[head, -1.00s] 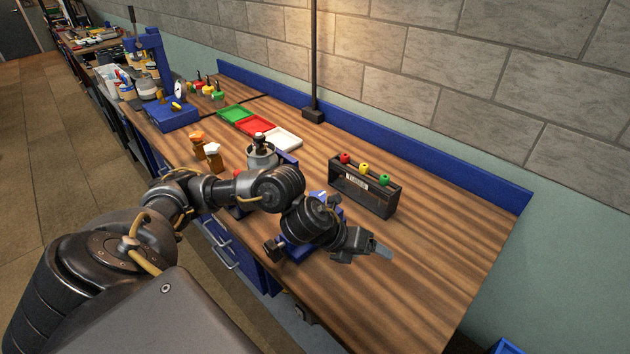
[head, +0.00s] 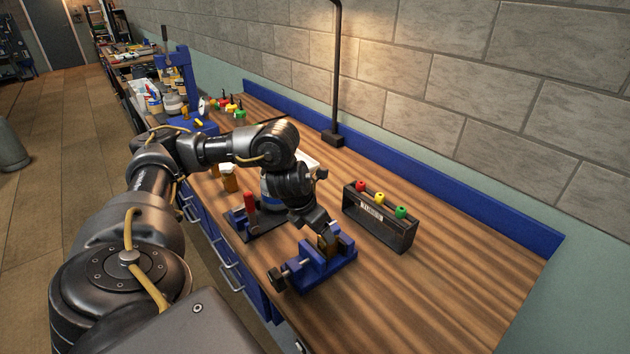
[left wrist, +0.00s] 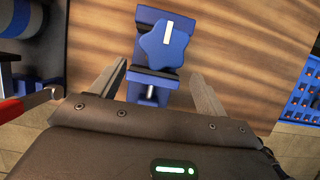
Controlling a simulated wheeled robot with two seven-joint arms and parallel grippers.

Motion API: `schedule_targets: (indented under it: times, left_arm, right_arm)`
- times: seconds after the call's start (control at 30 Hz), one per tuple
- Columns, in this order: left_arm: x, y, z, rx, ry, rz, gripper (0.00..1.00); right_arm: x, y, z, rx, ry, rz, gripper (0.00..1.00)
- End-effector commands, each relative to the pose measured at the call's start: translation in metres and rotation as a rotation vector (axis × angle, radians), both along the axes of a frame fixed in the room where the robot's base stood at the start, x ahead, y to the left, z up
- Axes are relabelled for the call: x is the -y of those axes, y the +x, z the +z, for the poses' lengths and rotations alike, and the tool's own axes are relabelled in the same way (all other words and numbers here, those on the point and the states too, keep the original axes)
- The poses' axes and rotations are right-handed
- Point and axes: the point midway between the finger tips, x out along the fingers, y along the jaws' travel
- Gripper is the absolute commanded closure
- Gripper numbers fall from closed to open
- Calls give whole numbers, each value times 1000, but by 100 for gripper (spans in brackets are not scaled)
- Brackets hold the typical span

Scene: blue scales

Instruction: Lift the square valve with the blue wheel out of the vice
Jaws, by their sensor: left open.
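The blue vice (head: 305,267) stands near the front edge of the bench in the head view. In the left wrist view the blue star-shaped wheel (left wrist: 166,47) with a white mark sits over the vice (left wrist: 150,15). The valve's body is hidden under the wheel there; in the head view my arm covers most of it. My left gripper (head: 325,236) is above the vice, pointing down. In the left wrist view my left gripper (left wrist: 158,68) is open, one finger to each side of the vice and wheel, holding nothing. My right gripper is out of view.
A dark holder with red, yellow and green knobs (head: 380,225) stands right of the vice. A red upright handle (head: 250,201) is to its left, close to my arm. A lamp post (head: 334,80) stands at the back. The bench's right end is clear.

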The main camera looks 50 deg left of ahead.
Motion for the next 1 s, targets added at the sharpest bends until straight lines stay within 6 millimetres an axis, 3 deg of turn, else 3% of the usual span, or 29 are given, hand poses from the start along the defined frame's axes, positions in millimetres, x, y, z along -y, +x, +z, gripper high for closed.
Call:
schedule_targets:
  times: [0.2, 0.4, 0.83, 1.0]
  left_arm:
    - [2, 16, -35, -3, 1, 1, 25]
    - [3, 25, -56, -1, 0, -1, 25]
    - [3, 29, -64, 2, 0, -1, 25]
    - [3, 29, -64, 2, 0, -1, 48]
  right_arm:
    - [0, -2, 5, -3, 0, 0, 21]
    - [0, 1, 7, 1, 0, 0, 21]
    - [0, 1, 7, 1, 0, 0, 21]
    - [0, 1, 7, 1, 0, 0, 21]
